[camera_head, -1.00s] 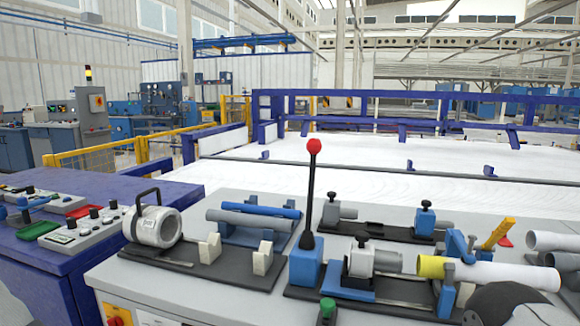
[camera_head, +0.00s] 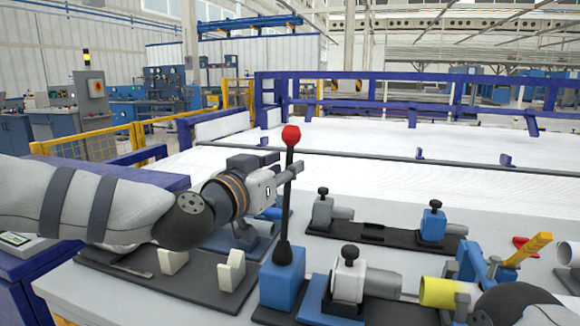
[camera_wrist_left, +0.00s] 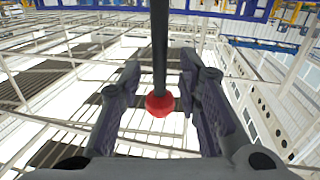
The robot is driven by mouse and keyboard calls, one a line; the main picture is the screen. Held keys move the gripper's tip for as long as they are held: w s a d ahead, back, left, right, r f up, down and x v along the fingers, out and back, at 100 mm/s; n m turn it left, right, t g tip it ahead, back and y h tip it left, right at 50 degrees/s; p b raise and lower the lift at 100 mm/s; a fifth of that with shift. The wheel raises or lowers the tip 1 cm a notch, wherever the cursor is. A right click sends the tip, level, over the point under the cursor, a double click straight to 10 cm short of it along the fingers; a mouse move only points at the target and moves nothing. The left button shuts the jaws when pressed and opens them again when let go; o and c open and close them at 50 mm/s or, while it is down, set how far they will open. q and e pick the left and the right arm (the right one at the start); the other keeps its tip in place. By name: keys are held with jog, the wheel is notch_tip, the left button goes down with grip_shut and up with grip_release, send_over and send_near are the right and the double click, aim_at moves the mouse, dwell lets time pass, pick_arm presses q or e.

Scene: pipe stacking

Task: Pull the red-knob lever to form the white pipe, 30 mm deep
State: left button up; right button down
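The lever is a black rod (camera_head: 287,200) with a red knob (camera_head: 291,136), standing nearly upright on a blue block (camera_head: 281,280). My left gripper (camera_head: 290,173) is at the rod just below the knob. In the left wrist view the gripper (camera_wrist_left: 160,72) is open, with the rod (camera_wrist_left: 159,40) and red knob (camera_wrist_left: 160,103) between its fingers and gaps on both sides. The white pipe (camera_head: 466,291) has a yellow end (camera_head: 436,292) and lies right of the lever, facing a grey clamped cylinder (camera_head: 383,284). A dark rounded part of mine hides much of it.
A black fixture (camera_head: 375,231) with grey and blue clamps stands behind the lever. A yellow handle (camera_head: 528,249) rises at right. Cream V-blocks (camera_head: 231,271) stand below my left arm. A purple-blue rail crosses behind the bench.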

pick_arm(q)
jog(key=shift+x, duration=1.25)
grip_shut()
pick_arm(e)
jog(key=shift+s+f, duration=0.15)
jog(key=shift+s+f, duration=0.1)
